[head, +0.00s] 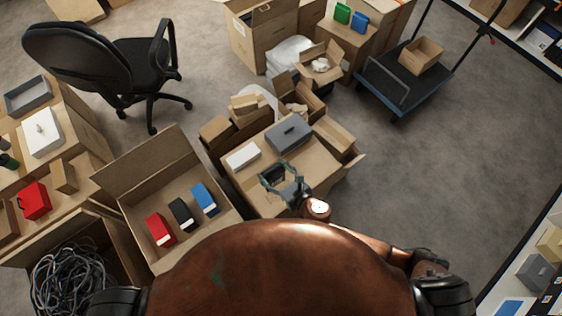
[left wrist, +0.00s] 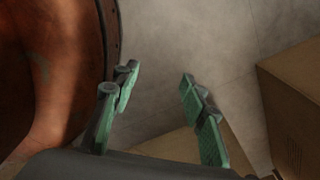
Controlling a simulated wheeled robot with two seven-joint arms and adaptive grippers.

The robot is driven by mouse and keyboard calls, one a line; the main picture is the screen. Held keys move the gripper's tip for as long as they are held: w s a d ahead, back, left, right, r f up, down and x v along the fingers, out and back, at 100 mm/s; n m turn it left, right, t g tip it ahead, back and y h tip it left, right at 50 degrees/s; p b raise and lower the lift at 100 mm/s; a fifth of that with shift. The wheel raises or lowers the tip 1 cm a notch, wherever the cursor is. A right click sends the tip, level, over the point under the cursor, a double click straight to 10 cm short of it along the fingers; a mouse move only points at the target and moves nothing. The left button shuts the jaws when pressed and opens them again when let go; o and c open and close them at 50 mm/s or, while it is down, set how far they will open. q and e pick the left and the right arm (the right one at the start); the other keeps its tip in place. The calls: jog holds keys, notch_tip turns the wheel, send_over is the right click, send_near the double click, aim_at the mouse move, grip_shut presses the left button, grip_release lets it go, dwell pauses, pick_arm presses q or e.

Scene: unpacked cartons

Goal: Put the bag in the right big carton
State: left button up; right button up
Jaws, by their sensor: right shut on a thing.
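My right gripper (head: 276,173) is over the top of a brown carton (head: 238,187) in the middle of the head view. Its fingers are around a small dark thing (head: 274,174), mostly hidden by them; I cannot tell whether it is the bag. A big open carton (head: 128,165) stands to the left with a red, a black and a blue item inside. Another big open carton (head: 97,240), at the lower left, holds tangled cables (head: 68,275). My left gripper (left wrist: 158,95) is open and empty in the left wrist view, above the floor, beside my brown body.
A grey box (head: 289,136) and a white box (head: 243,157) sit on the middle carton. Smaller open cartons crowd behind it. A black chair (head: 95,62) stands at the upper left and a cart (head: 392,92) at the upper right. Floor at the right is clear.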

pick_arm(q)
jog(key=s+f+g+b, duration=0.1)
jog(key=s+f+b, duration=0.3)
jog(key=f+b, duration=0.2)
jog(key=w+b, duration=0.2)
jog(key=w, duration=0.5)
jog(key=shift+d+r, duration=0.35)
jog(key=shift+d, duration=0.1)
pick_arm(e)
jog(key=w+d+f, duration=0.2)
jog(key=w+f, duration=0.4)
jog(key=w+d+f, duration=0.2)
jog(key=w+f, duration=0.5)
jog(key=shift+d+f, duration=0.15)
jog(key=shift+d, duration=0.25)
pick_arm(q)
jog(key=shift+w+n+b, duration=0.15)
jog(key=shift+n+b, duration=0.15)
jog(key=shift+b, duration=0.1)
pick_arm(e)
jog(key=shift+f, duration=0.2)
jog(key=o, duration=1.6)
pick_arm(q)
jog(key=shift+w, duration=0.1)
